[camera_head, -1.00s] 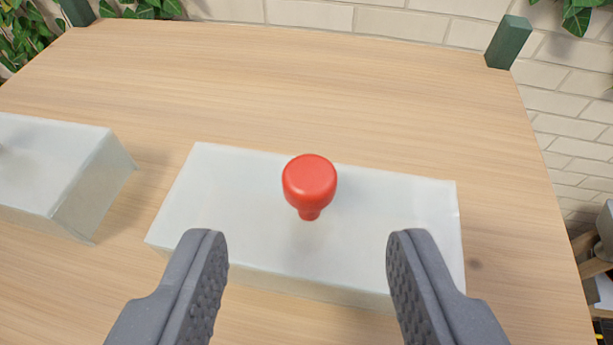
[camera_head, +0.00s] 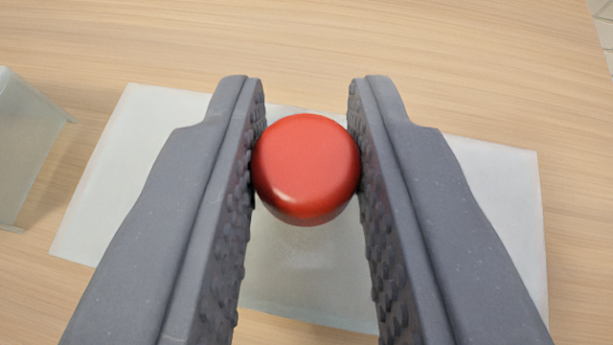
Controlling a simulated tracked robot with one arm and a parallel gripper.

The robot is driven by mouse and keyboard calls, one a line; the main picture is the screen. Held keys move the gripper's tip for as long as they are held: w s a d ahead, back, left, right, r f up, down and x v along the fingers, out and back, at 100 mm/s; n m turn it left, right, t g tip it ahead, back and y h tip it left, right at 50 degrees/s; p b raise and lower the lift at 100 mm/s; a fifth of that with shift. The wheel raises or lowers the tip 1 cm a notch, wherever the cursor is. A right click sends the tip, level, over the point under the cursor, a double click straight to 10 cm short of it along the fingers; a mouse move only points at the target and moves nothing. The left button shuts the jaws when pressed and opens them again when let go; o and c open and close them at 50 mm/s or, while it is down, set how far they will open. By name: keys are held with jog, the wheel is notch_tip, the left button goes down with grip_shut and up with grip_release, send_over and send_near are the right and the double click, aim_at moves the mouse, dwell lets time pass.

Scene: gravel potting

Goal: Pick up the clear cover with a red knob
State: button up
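The clear cover (camera_head: 485,185) is a pale, see-through box shape lying on the wooden table, below my gripper. Its red knob (camera_head: 305,165) stands up from the middle of its top and is between my two fingers. My gripper (camera_head: 307,150) has closed in on the knob, and both grey, studded fingers appear to touch its sides. The knob's stem and the middle of the cover's front are partly hidden by the knob and the fingers.
A second pale, see-through cover (camera_head: 25,140) is cut off at the left edge. The wooden table (camera_head: 300,45) is bare behind the cover. A bit of pale brick wall (camera_head: 604,25) shows at the top right corner.

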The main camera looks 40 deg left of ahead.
grip_shut()
